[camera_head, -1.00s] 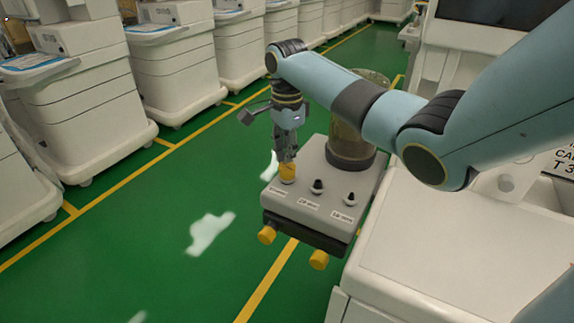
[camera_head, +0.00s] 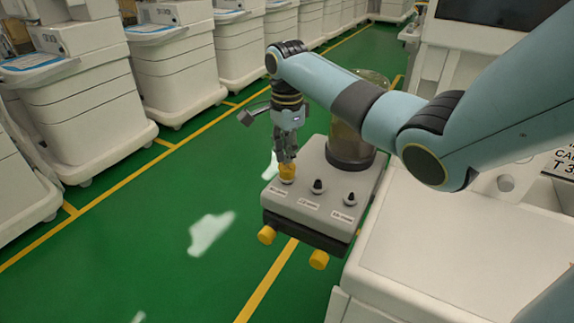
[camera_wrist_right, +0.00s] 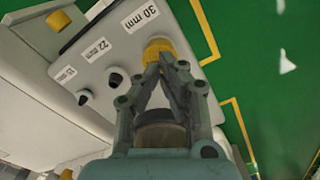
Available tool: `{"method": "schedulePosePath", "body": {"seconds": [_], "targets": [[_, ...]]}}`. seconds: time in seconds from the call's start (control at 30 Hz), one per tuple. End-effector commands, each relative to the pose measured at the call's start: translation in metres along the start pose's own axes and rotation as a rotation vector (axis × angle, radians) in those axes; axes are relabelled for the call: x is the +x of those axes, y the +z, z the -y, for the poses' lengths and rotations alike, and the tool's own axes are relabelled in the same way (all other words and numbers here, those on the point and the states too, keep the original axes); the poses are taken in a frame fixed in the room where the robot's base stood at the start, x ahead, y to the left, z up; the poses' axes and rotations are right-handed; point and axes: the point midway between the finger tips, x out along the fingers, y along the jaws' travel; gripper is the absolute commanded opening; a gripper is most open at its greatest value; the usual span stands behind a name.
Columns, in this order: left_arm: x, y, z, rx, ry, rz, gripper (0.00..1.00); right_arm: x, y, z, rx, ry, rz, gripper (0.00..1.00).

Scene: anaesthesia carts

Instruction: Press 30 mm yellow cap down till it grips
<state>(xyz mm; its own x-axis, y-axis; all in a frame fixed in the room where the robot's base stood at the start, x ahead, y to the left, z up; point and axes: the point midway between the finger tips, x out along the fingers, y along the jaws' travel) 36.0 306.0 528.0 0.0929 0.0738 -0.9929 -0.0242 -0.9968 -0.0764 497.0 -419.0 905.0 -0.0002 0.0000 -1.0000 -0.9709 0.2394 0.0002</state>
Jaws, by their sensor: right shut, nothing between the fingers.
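The yellow cap (camera_head: 287,172) sits at the left spot on top of the grey block's panel, and it also shows in the right wrist view (camera_wrist_right: 157,48) beside the "30 mm" label (camera_wrist_right: 140,17). My right gripper (camera_head: 287,158) points down with its fingers closed together, and its tips are at the cap's top. In the right wrist view the fingertips (camera_wrist_right: 160,62) meet against the cap, with nothing held between them. Whether the cap is fully seated cannot be told. My left gripper is not in view.
Two black fittings, the 22 mm one (camera_head: 318,187) and the 15 mm one (camera_head: 349,199), stand on the same panel (camera_head: 325,215). Yellow knobs (camera_head: 267,235) stick out in front. A clear canister (camera_head: 352,145) stands behind. White carts (camera_head: 90,100) line the left; green floor is open.

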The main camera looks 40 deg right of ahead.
Motion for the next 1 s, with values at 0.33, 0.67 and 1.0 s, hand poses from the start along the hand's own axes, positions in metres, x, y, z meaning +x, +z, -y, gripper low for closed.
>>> {"method": "schedulePosePath", "body": {"seconds": [0.33, 0.67, 1.0], "targets": [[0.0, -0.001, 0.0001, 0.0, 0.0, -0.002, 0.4, 0.0, 0.0, 0.0, 0.0, 0.0, 0.0, 0.0], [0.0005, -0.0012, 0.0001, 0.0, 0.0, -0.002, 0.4, 0.0024, 0.0, 0.0, 0.0, 0.0, 0.0, 0.0], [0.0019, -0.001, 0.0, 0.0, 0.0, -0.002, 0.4, 0.0092, 0.0001, -0.0001, 0.0, 0.001, 0.0, 0.0]]}}
